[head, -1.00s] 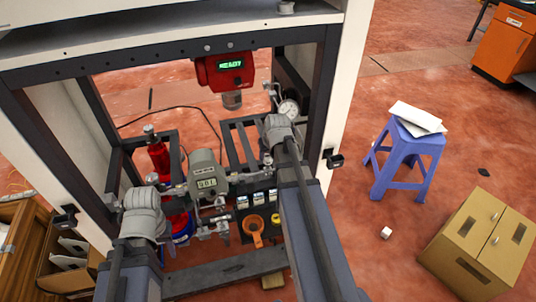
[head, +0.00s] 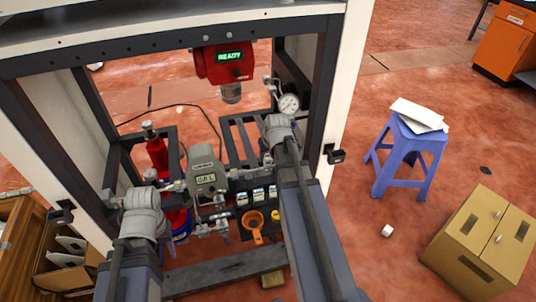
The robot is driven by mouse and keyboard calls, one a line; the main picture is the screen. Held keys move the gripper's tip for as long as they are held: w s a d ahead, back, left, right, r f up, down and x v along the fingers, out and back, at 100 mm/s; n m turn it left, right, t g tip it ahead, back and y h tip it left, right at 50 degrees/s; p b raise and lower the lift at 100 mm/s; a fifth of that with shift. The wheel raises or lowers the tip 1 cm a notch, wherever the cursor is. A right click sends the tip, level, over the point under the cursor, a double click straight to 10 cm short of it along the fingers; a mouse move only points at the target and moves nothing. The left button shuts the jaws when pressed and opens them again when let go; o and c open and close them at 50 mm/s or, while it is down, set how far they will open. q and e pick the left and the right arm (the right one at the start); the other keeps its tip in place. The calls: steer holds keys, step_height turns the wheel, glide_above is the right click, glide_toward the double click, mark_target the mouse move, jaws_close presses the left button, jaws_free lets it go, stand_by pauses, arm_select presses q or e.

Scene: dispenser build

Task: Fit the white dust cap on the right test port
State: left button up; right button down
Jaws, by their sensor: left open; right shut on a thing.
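My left arm comes in at the lower left, and its gripper (head: 142,200) is beside the small fittings left of the grey meter (head: 204,170). It is open; its fingertips are hard to make out. My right arm comes up from the bottom, and its gripper (head: 270,140) is in front of the rack's right side, below the pressure gauge (head: 289,103). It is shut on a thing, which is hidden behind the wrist. I cannot pick out the white dust cap for certain. The right test port cannot be told apart among the small metal fittings and valves.
A red unit (head: 224,63) showing READY hangs in the frame. A red bottle (head: 157,152) stands at the rack's left. A blue stool (head: 404,150), cardboard box (head: 480,240) and small white object (head: 387,230) are on the right floor.

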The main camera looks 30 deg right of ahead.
steer(key=shift+f, duration=0.35)
stand_by(0.4)
steer(key=shift+c, duration=1.8)
jaws_free()
steer(key=shift+o, duration=0.4)
steer(key=shift+o, duration=1.2)
steer(key=shift+r, duration=0.2)
steer(key=shift+r+p, duration=2.85)
steer(key=shift+r, duration=0.05)
